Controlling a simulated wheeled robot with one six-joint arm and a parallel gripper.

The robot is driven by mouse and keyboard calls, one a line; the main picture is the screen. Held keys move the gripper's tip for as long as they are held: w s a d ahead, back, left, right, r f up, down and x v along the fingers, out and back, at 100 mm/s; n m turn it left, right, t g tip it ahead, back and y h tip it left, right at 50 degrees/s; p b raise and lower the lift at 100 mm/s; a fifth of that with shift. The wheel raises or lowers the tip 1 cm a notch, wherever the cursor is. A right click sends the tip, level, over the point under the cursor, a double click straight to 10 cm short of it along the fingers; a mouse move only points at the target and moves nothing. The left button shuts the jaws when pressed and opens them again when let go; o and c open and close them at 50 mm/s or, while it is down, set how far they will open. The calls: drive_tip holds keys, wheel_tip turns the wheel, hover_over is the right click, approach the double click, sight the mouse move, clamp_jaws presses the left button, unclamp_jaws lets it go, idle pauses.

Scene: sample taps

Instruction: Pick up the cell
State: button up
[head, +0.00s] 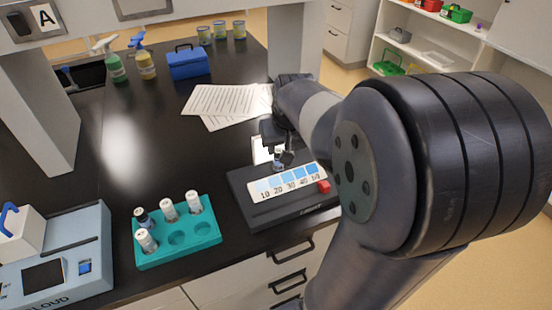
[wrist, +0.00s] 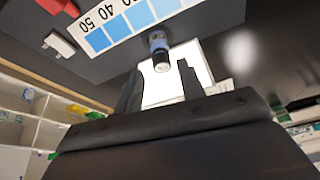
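In the head view the cell (head: 278,163) is partly hidden by my gripper (head: 280,148). In the wrist view my gripper (wrist: 160,72) is open, with one dark finger on each side of the cell's cap and gaps showing. I cannot tell how deep the cell sits between the fingers.
The box carries a blue colour scale (head: 288,182) and a red button (head: 323,186). A teal rack (head: 205,236) with several capped vials stands to its left, beside a grey meter (head: 85,245). Papers (head: 225,103) lie behind.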

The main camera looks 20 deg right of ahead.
sight(279, 152)
drive_tip(key=shift+w+p+x, duration=0.15)
drive_tip(key=shift+p+x, duration=0.05)
drive_tip(key=shift+x, duration=1.6)
drive_tip(key=shift+w+p+x, duration=0.1)
drive_tip(key=shift+p+x, duration=0.05)
drive_tip(key=shift+x, duration=1.6)
drive_tip(key=shift+r, duration=0.15)
drive_tip(key=shift+c, duration=0.4)
drive_tip(key=c, duration=0.6)
drive_tip(key=shift+o, duration=0.2)
drive_tip(key=shift+r, duration=0.1)
